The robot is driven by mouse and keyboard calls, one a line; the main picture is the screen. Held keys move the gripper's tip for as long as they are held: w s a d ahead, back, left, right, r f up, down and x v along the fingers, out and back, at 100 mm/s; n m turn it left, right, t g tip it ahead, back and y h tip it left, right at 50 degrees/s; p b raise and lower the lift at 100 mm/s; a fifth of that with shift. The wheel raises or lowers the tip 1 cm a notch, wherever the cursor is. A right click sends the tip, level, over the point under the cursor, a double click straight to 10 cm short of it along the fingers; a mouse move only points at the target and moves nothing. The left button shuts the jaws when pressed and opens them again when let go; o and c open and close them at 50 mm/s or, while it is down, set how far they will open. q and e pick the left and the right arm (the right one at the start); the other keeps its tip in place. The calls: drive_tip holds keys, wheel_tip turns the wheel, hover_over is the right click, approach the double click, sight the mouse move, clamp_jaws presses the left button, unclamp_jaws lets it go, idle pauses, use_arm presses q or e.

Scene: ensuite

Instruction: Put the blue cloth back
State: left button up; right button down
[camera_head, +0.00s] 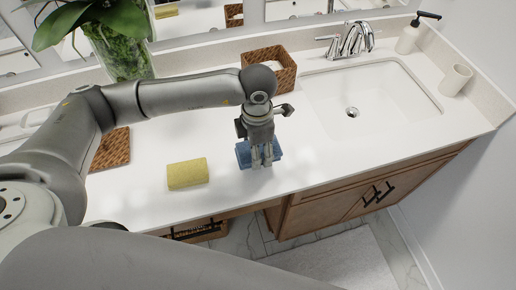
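The blue cloth (244,155) is a folded pad on the white counter, left of the sink and close to the front edge. My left gripper (262,162) points down at the cloth, with its two fingers close together over it or at it. The fingers hide part of the cloth. I cannot tell whether they grip it. The cloth appears to rest on the counter. My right gripper is not in view.
A yellow folded cloth or sponge (187,173) lies left of the blue cloth. A woven basket (284,78) stands behind my gripper. The sink (375,105), faucet (352,40), soap dispenser (409,36) and cup (456,80) are right. A potted plant (118,50) stands back left.

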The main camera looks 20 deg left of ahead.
use_arm(q)
drive_tip(key=shift+w+a+f, duration=0.2)
drive_tip(key=shift+w+f, duration=0.55)
drive_tip(key=shift+f, duration=0.15)
wheel_tip(320, 180, down, 3)
drive_tip(key=shift+r+p, duration=0.1)
drive_tip(key=shift+p, duration=1.1)
drive_tip(key=shift+f, duration=0.2)
drive_tip(key=shift+f, duration=0.1)
drive_tip(key=shift+f+b, duration=0.15)
drive_tip(key=shift+b, duration=0.2)
drive_tip(key=o, duration=0.9)
